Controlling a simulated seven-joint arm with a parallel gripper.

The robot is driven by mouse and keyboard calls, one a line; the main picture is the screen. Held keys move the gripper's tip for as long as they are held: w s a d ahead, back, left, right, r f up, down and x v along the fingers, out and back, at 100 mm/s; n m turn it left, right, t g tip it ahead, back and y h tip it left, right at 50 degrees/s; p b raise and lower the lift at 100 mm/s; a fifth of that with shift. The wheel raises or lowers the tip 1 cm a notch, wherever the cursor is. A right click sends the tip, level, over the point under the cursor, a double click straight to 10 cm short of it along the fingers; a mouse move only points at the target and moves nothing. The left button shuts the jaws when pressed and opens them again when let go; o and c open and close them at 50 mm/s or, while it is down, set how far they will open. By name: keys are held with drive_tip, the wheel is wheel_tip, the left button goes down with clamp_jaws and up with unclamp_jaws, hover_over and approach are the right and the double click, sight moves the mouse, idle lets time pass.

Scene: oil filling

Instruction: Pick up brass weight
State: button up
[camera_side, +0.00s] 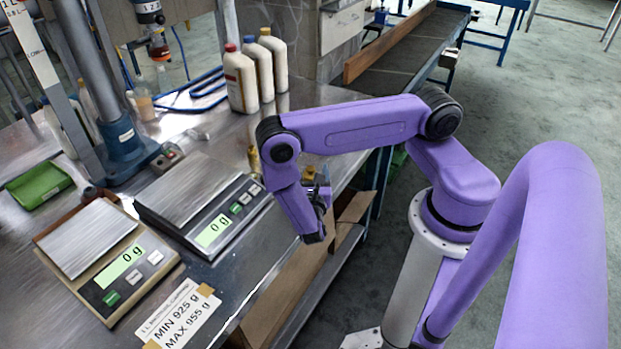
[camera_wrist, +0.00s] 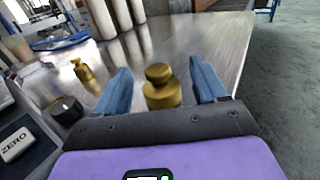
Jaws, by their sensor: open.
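A larger brass weight (camera_wrist: 162,92) with a round knob stands on the metal bench in the wrist view. It appears between the two blue fingers of my open gripper (camera_wrist: 160,78), with a gap on each side. My gripper's body hides its lowest part. In the side view, only the top of this brass weight (camera_side: 309,173) shows near the bench edge, beside my gripper (camera_side: 323,192). A smaller brass weight (camera_wrist: 84,72) stands farther left in the wrist view; it also shows in the side view (camera_side: 254,159).
Two scales reading 0 g, one silver (camera_side: 215,232) and one tan (camera_side: 120,268), stand left of the weights. Several capped bottles (camera_side: 240,80) stand at the back. A dark round knob (camera_wrist: 66,109) is left of my gripper. Bare bench lies behind the larger weight.

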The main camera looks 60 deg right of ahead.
drive_tip(key=shift+w+d, duration=0.15)
drive_tip(key=shift+d, duration=0.05)
drive_tip(key=shift+c, duration=0.3)
clamp_jaws()
drive_tip(key=shift+r, duration=0.1)
